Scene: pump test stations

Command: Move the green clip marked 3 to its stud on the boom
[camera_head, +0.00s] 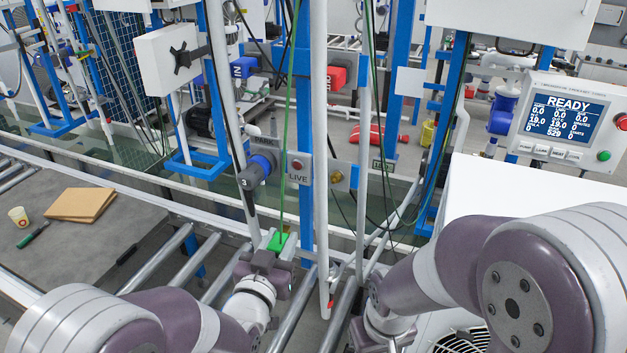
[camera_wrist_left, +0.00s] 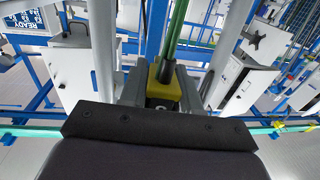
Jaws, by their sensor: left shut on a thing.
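The green clip (camera_head: 279,241) sits at the jaws of my left gripper (camera_head: 270,254), low in front of the blue post. A green cable (camera_head: 287,120) rises from it. In the left wrist view my left gripper (camera_wrist_left: 162,88) is shut around a yellow part (camera_wrist_left: 164,86), with the green cable (camera_wrist_left: 177,35) running up from it. No number is readable on the clip. I cannot pick out its stud on the boom. My right arm's end (camera_head: 388,325) is at the bottom, and its jaws are not clearly visible.
The LIVE plate (camera_head: 298,177) is on the blue post. White vertical pipes (camera_head: 320,150) and hanging cables stand close to my left gripper. Rollers (camera_head: 295,312) lie below. The screen (camera_head: 560,117) reads READY.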

